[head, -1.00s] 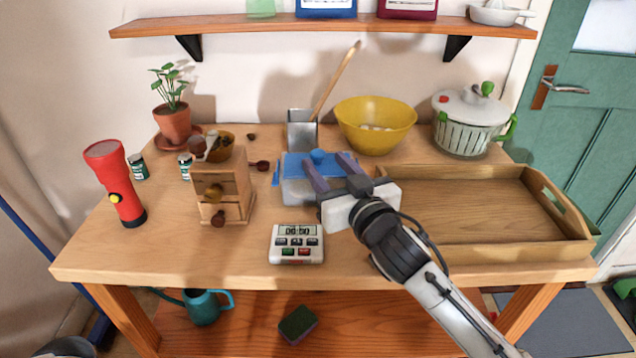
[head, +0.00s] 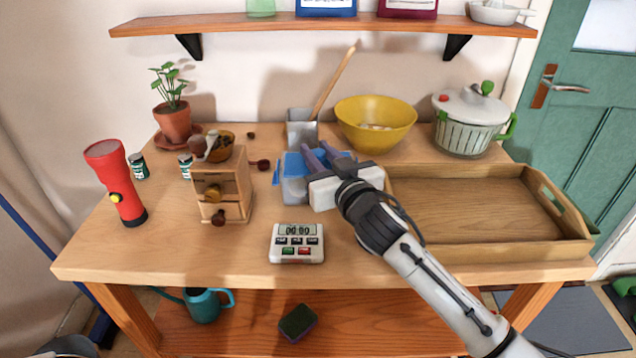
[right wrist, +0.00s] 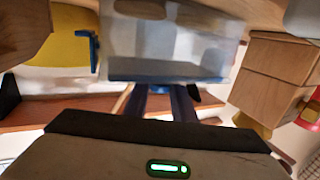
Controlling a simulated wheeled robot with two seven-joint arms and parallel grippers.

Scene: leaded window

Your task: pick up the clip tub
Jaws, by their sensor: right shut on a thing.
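The clip tub (head: 294,190) is a small translucent box with a blue lid, at the middle of the workbench. My right gripper (head: 317,153) reaches over it from the right, shut on its top, with purple-grey fingers at the blue lid. The fingers and white palm hide the lid's knob and much of the tub's right side. In the right wrist view the tub (right wrist: 170,45) fills the upper middle beyond the fingers (right wrist: 168,98). I cannot tell whether its base touches the bench. My left gripper is out of view.
A white timer (head: 297,243) lies in front of the tub and a wooden grinder (head: 222,190) stands to its left. A metal container (head: 301,128) and a yellow bowl (head: 375,122) are behind. A wooden tray (head: 480,210) lies to the right.

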